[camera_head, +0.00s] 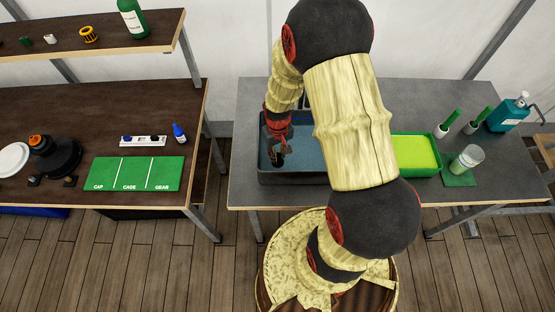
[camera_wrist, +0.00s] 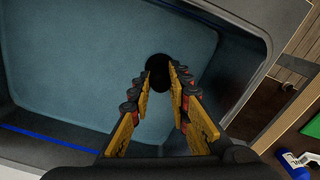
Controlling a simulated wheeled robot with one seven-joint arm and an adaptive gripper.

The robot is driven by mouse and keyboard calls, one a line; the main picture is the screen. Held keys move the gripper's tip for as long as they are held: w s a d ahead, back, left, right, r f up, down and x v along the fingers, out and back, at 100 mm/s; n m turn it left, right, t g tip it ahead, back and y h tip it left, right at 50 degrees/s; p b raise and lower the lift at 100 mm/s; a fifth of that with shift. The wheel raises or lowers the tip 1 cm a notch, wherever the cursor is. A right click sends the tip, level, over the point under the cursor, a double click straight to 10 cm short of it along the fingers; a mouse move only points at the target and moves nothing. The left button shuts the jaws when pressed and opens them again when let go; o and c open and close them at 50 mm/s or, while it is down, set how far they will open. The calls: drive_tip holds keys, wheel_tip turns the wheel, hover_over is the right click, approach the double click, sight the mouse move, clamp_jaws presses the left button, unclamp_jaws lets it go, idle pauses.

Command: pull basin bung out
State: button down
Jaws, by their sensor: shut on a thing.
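The basin (camera_head: 292,181) is a dark grey tub on the right-hand table, with a blue-grey, watery-looking inside. It fills most of the wrist view, where its rim (camera_wrist: 262,22) runs along the top right. My gripper (camera_head: 277,158) reaches down into the basin's left part. In the wrist view my gripper (camera_wrist: 166,82) has its fingertips on both sides of a dark round bung (camera_wrist: 158,66) and is shut on it. The bung is black, so its lower edge and any gap to the basin floor cannot be made out. My arm hides the basin's right part in the head view.
A green tray (camera_head: 416,153) with a yellow-green inside stands right of the basin. Beyond it are a glass jar (camera_head: 467,158), green-handled tools and a teal pump bottle (camera_head: 508,114).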

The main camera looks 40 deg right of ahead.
sight(278, 154)
drive_tip(key=shift+r, duration=0.1)
drive_tip(key=shift+r+p, duration=1.95)
drive_tip(key=shift+r, duration=0.8)
drive_tip(key=shift+f, duration=0.1)
